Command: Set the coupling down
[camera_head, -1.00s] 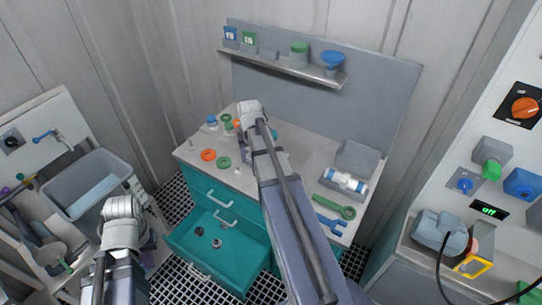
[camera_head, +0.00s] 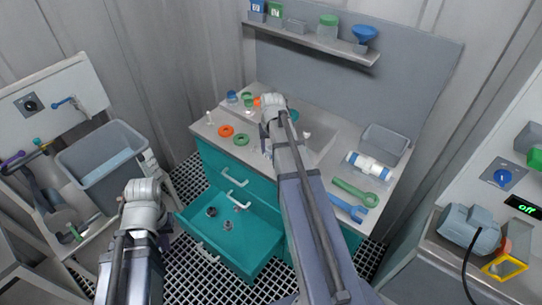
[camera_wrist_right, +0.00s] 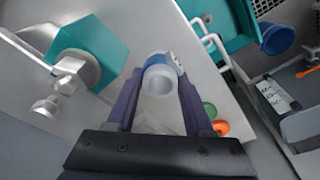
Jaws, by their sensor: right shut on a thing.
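My right gripper (camera_wrist_right: 158,95) is shut on the coupling (camera_wrist_right: 160,80), a short white tube with a blue band. In the right wrist view its round open end faces the camera between the two purple fingers. In the head view my right gripper (camera_head: 267,142) is over the left part of the workbench (camera_head: 215,122), and the coupling is hidden by the arm. I cannot tell whether the coupling touches the bench top.
An orange ring (camera_head: 226,131) and a green ring (camera_head: 241,140) lie left of my right gripper. A teal block with a metal fitting (camera_wrist_right: 85,66) stands beside the fingers. A white-and-blue vessel (camera_head: 368,166) and green wrench (camera_head: 355,192) lie right. The teal drawer (camera_head: 250,250) is open.

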